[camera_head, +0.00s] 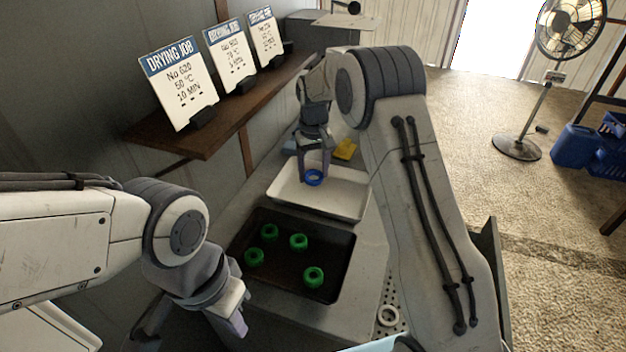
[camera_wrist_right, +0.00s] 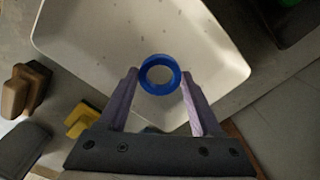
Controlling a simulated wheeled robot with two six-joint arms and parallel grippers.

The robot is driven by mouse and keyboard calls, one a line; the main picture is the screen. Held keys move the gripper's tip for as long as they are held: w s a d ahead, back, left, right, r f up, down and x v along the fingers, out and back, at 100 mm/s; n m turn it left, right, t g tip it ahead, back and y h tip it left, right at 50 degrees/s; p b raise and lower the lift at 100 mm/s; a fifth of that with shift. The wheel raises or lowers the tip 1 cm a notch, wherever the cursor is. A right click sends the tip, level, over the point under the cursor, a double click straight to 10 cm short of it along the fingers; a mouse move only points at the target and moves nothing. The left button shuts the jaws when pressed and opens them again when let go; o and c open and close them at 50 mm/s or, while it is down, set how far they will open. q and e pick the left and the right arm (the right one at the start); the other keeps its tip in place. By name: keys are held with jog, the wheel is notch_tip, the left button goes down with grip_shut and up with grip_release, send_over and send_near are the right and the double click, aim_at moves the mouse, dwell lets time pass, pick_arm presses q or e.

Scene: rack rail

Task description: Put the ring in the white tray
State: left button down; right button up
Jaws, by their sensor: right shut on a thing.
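A blue ring (camera_head: 313,177) is between the fingers of my right gripper (camera_head: 314,172), which is shut on it. In the right wrist view the ring (camera_wrist_right: 160,75) sits at the fingertips, over the white tray (camera_wrist_right: 95,45). The white tray (camera_head: 345,203) lies on the bench and looks empty apart from small dark specks on its floor. The ring is above or inside the tray; I cannot tell whether it touches the floor. My left gripper (camera_head: 192,325) is low at the front left, its fingers spread and nothing seen between them.
A dark tray (camera_head: 338,283) with several green rings (camera_head: 298,241) lies in front of the white tray. A pale ring (camera_head: 388,316) lies near the perforated surface. A yellow block (camera_head: 345,149) is behind the white tray. A shelf (camera_head: 205,137) with signs runs along the left wall.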

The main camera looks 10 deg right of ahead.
aim_at(314, 192)
jog(key=shift+s+f+p, duration=0.1)
jog(key=shift+f+p, duration=0.25)
jog(key=shift+f, duration=1.65)
jog(key=shift+f, duration=0.15)
jog(key=o, duration=1.4)
notch_tip(314, 192, up, 12)
jog(key=shift+r+b, duration=0.2)
jog(key=shift+b, duration=0.25)
